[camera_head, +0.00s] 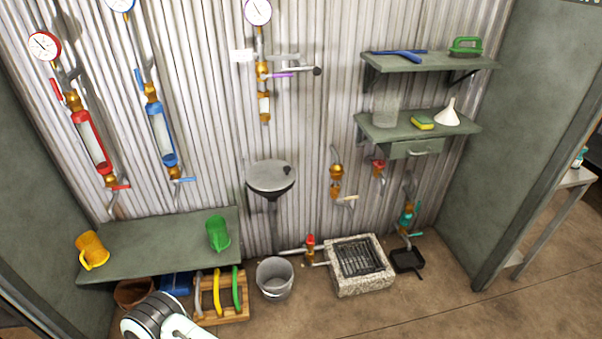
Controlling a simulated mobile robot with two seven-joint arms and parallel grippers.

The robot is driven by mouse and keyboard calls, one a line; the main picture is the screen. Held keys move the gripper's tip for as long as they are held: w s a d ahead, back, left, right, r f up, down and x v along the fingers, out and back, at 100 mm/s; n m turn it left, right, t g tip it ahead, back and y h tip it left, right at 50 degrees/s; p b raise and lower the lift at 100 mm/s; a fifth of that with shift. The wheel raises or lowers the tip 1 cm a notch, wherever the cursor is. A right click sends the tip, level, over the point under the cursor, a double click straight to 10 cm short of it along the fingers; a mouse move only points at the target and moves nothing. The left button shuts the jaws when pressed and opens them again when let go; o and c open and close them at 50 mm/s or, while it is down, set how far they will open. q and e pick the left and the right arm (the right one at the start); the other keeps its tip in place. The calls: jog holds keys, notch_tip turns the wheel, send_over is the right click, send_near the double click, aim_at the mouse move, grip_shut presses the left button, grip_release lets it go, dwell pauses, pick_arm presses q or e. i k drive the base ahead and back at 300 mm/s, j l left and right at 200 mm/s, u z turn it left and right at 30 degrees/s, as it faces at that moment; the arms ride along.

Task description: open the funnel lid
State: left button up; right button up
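A grey wall funnel (271,190) is mounted in the middle of the corrugated wall, with a pipe running down from it. A flat round grey lid (266,175) appears to cover its top and lies level, with a small dark knob (287,169) near its right side. The lid looks shut. A separate small white funnel (448,114) stands mouth-down on the lower right shelf. Part of my arm, white and dark grey, shows at the bottom left, well below and left of the wall funnel. Neither gripper's fingers are in view.
A green bench (160,245) at left bears a yellow jug (91,250) and a green jug (217,234). A grey bucket (274,279) and a stone drain box (359,280) stand on the floor below the funnel. Pipes with gauges and valves line the wall. Floor in front is clear.

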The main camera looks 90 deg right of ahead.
aim_at(269, 175)
jog(key=z, duration=2.8)
jog(key=i+u, duration=0.1)
jog(key=i, duration=0.8)
